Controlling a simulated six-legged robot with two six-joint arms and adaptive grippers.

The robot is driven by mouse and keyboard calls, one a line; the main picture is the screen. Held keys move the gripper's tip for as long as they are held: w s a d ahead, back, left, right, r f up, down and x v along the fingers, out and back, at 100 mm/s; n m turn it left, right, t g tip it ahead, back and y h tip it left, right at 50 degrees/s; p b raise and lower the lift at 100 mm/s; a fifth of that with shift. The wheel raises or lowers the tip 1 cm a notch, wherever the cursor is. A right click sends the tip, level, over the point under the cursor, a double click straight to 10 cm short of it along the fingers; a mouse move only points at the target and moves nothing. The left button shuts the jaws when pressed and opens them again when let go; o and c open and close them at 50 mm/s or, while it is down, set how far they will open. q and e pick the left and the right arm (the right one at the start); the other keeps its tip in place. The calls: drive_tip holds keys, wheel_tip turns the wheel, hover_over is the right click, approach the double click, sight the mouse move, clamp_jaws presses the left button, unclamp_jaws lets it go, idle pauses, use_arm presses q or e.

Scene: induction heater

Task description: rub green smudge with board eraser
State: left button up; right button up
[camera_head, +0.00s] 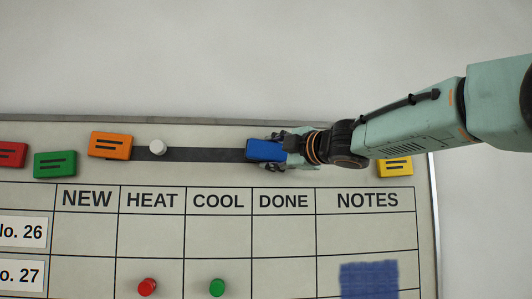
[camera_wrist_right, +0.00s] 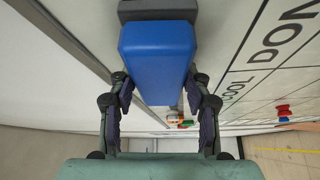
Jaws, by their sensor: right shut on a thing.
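The board eraser (camera_head: 263,150) is a blue block at the right end of a black strip near the top of the whiteboard (camera_head: 85,248). My right gripper (camera_head: 283,151) comes in from the right and is shut on it. In the right wrist view the blue eraser (camera_wrist_right: 158,55), with a dark grey base, sits between the two fingers of the gripper (camera_wrist_right: 160,98). No green smudge shows in either view. A blue smudge (camera_head: 370,280) lies in the NOTES column at the lower right. My left gripper is not in view.
The black strip (camera_head: 205,155) bears a white round magnet (camera_head: 157,147). Red (camera_head: 147,287) and green (camera_head: 217,288) round magnets sit under HEAT and COOL.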

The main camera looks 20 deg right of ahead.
sight(249, 152)
drive_tip(key=shift+s+d, duration=0.2)
drive_tip(key=shift+d, duration=0.5)
drive_tip(key=shift+s+d, duration=0.2)
drive_tip(key=shift+d, duration=0.45)
drive_tip(key=shift+w+a, duration=0.3)
drive_tip(key=shift+a, duration=0.65)
drive_tip(key=shift+w+a, duration=0.25)
drive_tip(key=shift+a, duration=0.7)
drive_tip(key=shift+w+a+b, duration=0.25)
drive_tip(key=shift+a+b, duration=0.05)
drive_tip(key=shift+a, duration=0.5)
drive_tip(key=shift+w+a, duration=0.2)
drive_tip(key=shift+a, duration=0.4)
drive_tip(key=shift+w+a, duration=0.15)
drive_tip(key=shift+a, duration=0.4)
drive_tip(key=shift+w+a, duration=0.1)
drive_tip(key=shift+a, duration=0.35)
drive_tip(key=shift+w+a, duration=0.25)
drive_tip(key=shift+a, duration=0.5)
drive_tip(key=shift+w+a, duration=0.2)
drive_tip(key=shift+a, duration=0.55)
drive_tip(key=shift+s+d, duration=0.15)
drive_tip(key=shift+d, duration=0.05)
